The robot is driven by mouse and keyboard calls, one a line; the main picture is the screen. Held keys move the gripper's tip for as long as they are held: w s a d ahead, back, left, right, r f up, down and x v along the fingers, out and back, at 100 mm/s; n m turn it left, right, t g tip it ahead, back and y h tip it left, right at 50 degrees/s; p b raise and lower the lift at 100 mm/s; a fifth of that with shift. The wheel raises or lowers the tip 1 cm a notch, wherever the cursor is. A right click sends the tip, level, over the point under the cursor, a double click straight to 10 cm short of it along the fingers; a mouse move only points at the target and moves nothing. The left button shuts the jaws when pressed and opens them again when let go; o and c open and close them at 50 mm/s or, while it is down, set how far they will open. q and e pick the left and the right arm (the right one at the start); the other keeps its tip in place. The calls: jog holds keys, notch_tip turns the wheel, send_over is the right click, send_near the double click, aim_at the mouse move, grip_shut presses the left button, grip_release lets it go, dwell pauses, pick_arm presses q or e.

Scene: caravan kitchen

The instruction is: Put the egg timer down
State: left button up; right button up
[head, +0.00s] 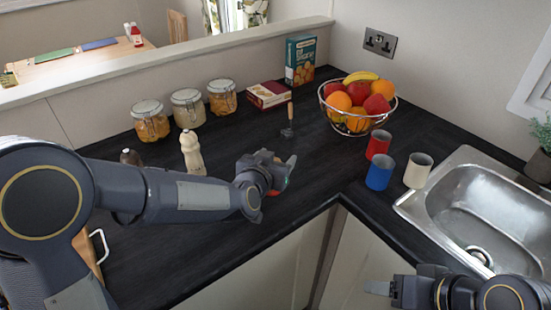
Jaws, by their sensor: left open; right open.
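My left gripper (281,171) is low over the dark worktop (225,240), near the middle of the picture, and its jaws are open. A small red thing, likely the egg timer (272,192), shows at the underside of this gripper. Most of it is hidden by the gripper, so I cannot tell whether the jaws touch it or whether it rests on the worktop. My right gripper (380,288) is open at the bottom right, in front of the counter edge and away from the timer.
Jars (151,125), a pale mill (191,153) and boxes (268,95) stand along the back. A tool with a wooden handle (290,112), a fruit bowl (357,122), several cups (379,172) and the sink (480,210) lie rightward.

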pick_arm(q)
jog(key=shift+s+r, duration=0.15)
jog(key=shift+r, duration=0.1)
jog(key=p+v, duration=0.1)
jog(key=v, duration=1.1)
jog(key=s+a+f+n+g, duration=0.2)
jog(key=s+a+n+g, duration=0.1)
jog(key=s+a, duration=0.5)
jog(key=s+a+f+n+g+y, duration=0.1)
jog(key=s+a+f+n+g, duration=0.1)
jog(key=s+a+g, duration=0.3)
jog(key=s+a, duration=0.4)
jog(key=s, duration=0.3)
jog(key=shift+s+f+n, duration=0.35)
jog(key=shift+f+n, duration=0.05)
dwell(0.3)
